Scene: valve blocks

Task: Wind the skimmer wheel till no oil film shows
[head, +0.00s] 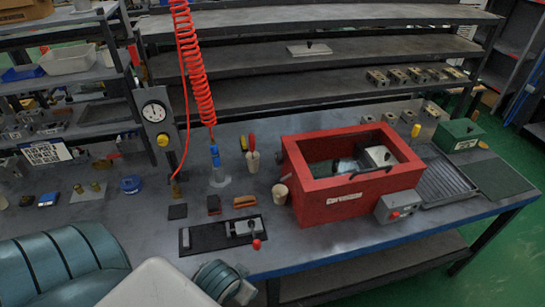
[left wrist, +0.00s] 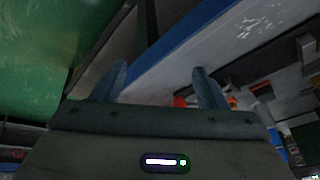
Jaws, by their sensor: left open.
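A red open-topped tank (head: 335,200) with a white label stands on the right half of the bench. Inside it are a pale block (head: 379,156) and a greyish shape (head: 345,165). I cannot clearly make out the skimmer wheel or any oil film from here. In the left wrist view my left gripper (left wrist: 162,85) is open and empty, near the bench's blue edge (left wrist: 185,40). Its fingers do not show in the head view. My right gripper is in neither view.
A grey box with a red button (head: 398,207) sits at the tank's front right. A black plate with a red-knobbed lever (head: 222,233) lies at the bench front. A red coiled hose (head: 195,75) hangs left of the tank. A ribbed tray (head: 445,185) is at right.

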